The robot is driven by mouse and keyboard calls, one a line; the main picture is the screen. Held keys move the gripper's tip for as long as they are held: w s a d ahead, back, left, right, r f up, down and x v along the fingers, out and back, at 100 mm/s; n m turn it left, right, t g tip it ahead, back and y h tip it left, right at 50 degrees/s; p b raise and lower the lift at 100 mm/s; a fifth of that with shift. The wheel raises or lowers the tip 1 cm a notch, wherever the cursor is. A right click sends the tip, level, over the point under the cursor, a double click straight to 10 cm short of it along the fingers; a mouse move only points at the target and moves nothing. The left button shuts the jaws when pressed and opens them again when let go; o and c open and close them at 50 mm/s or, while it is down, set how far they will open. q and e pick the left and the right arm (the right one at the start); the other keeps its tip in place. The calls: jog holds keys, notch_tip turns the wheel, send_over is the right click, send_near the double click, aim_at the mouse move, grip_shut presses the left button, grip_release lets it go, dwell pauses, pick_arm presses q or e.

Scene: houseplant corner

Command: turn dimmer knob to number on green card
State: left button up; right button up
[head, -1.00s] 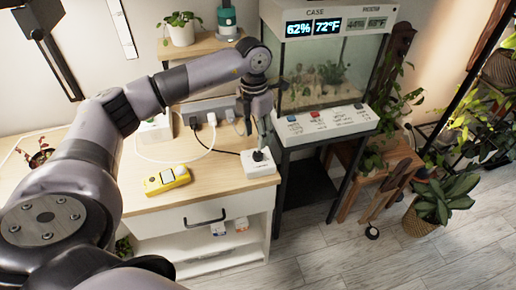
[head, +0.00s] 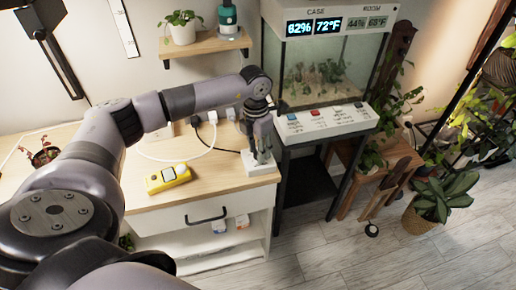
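The dimmer is a white box (head: 262,169) at the right front corner of the wooden cabinet top, with a black cable running to it. My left gripper (head: 262,157) points down right over the dimmer, its fingertips at the knob's place. The fingers hide most of the knob, and I cannot tell whether they touch it or grip it. The dial marks are too small to read. I cannot make out a green card in the head view. My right gripper is not in view.
A yellow meter (head: 167,179) lies on the cabinet top (head: 215,178). A glass terrarium (head: 318,73) with a button panel (head: 325,121) stands close right of the dimmer. White plugs and cables run behind my arm. A potted plant (head: 182,27) sits on the shelf above.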

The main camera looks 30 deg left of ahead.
pick_arm(q)
grip_shut()
jog(key=shift+m, duration=0.3)
jog(key=shift+f+m+b, duration=0.1)
jog(key=shift+m+b, duration=0.75)
jog(key=shift+m, duration=0.15)
jog(key=m+b, duration=0.2)
jog(key=m, duration=0.1)
jog(key=m+b, duration=0.1)
jog(key=m, duration=0.2)
jog(key=shift+m, duration=0.4)
jog(key=shift+w+m+b, duration=0.1)
jog(key=shift+m+b, duration=0.55)
jog(key=shift+m, duration=0.55)
